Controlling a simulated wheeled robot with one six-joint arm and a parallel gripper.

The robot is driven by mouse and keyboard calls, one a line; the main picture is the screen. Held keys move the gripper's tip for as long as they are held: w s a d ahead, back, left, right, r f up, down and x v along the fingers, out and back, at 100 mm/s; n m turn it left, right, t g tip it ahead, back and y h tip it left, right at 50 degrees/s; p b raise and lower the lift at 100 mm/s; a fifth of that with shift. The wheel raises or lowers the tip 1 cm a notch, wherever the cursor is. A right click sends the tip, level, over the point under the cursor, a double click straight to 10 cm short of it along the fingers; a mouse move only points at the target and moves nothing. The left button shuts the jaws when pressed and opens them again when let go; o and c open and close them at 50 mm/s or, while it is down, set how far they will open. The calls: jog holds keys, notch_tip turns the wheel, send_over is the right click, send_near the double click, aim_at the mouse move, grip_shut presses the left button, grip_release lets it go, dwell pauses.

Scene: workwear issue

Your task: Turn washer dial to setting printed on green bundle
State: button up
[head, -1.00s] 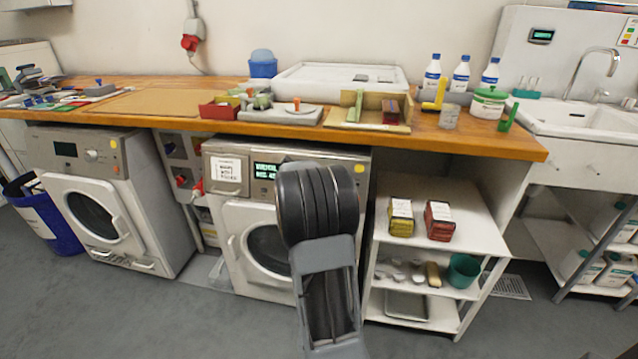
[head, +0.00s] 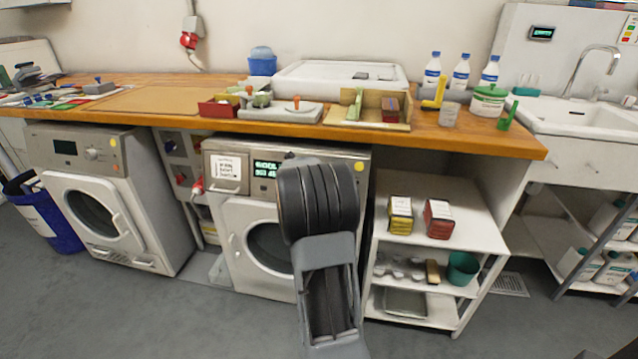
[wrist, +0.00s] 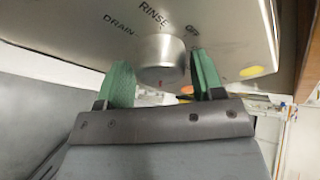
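The washer (head: 225,215) is the middle machine under the counter, with a lit green display (head: 266,169) too blurred to read. My arm hides the dial in the head view. In the wrist view the round silver dial (wrist: 160,58) stands out from the panel, with DRAIN, RINSE and OFF printed around it. My gripper (wrist: 164,78) has its two green fingers apart, one on each side of the dial. Thin gaps seem to show; I cannot tell if either finger touches. The dial's pointer is not clear. I cannot make out a green bundle.
A yellow bundle (head: 400,215) and a red bundle (head: 438,219) sit on the shelf unit right of the washer. The wooden counter (head: 470,135) overhangs the machines. A second machine (head: 95,210) stands at left, and a blue bin (head: 50,225) beside it.

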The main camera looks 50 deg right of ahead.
jog(key=shift+o, duration=1.1)
jog(key=shift+r, duration=0.1)
jog(key=shift+a+r, duration=0.1)
jog(key=p+v, duration=0.3)
jog(key=v, duration=1)
jog(key=shift+a+p, duration=0.3)
